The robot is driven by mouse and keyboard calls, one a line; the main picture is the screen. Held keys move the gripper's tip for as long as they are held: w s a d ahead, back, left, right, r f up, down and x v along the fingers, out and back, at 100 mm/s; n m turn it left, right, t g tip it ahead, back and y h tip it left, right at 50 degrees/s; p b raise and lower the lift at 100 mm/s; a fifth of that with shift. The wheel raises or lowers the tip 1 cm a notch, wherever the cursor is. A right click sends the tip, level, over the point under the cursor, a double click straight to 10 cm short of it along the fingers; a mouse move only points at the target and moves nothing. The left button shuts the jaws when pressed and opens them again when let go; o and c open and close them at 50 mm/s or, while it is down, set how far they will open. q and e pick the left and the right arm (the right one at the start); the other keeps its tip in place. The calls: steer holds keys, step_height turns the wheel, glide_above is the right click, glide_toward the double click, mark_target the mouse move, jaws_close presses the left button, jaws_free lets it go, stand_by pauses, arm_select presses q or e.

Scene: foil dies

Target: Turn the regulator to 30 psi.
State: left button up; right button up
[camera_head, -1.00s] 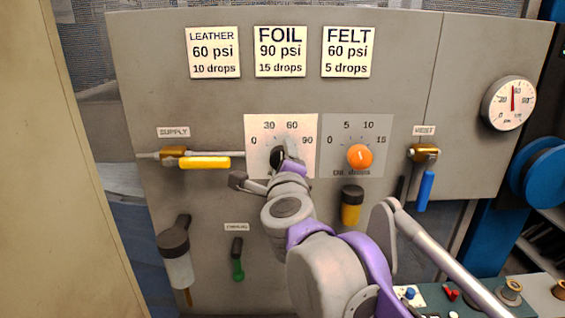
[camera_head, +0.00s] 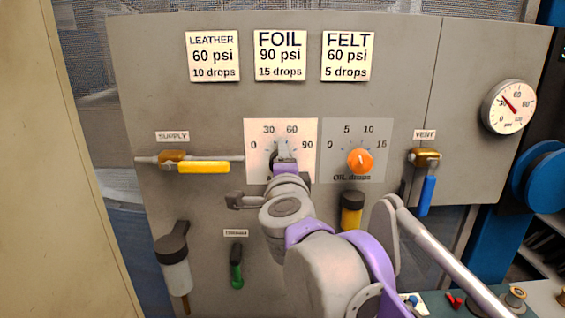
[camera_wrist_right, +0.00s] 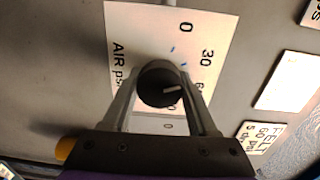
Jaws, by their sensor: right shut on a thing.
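The regulator is a black knob (camera_wrist_right: 160,85) on a white plate (camera_head: 255,170) marked 0, 30, 60, 90. My right gripper (camera_wrist_right: 162,88) is shut on the knob, one finger on each side. In the wrist view the knob's white pointer line faces right, roughly toward the 30 to 60 side; its exact mark is hard to read. In the head view my gripper and wrist hide most of the knob. The round pressure gauge (camera_head: 509,107) at the upper right has its red needle tilted to the upper left, near 30. My left gripper is not in view.
An orange oil-drops knob (camera_head: 360,161) sits just right of the regulator. A yellow supply handle (camera_head: 204,167) is to the left, a blue vent handle (camera_head: 427,195) to the right. Three cards (camera_head: 280,56) with settings hang above. A green-handled lever (camera_head: 237,268) is below.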

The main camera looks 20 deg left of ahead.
steer(key=o, duration=1.4)
steer(key=shift+c, duration=0.2)
steer(key=b+v, duration=0.1)
steer(key=v, duration=0.9)
steer(key=shift+s+d, duration=0.2)
steer(key=shift+s, duration=0.15)
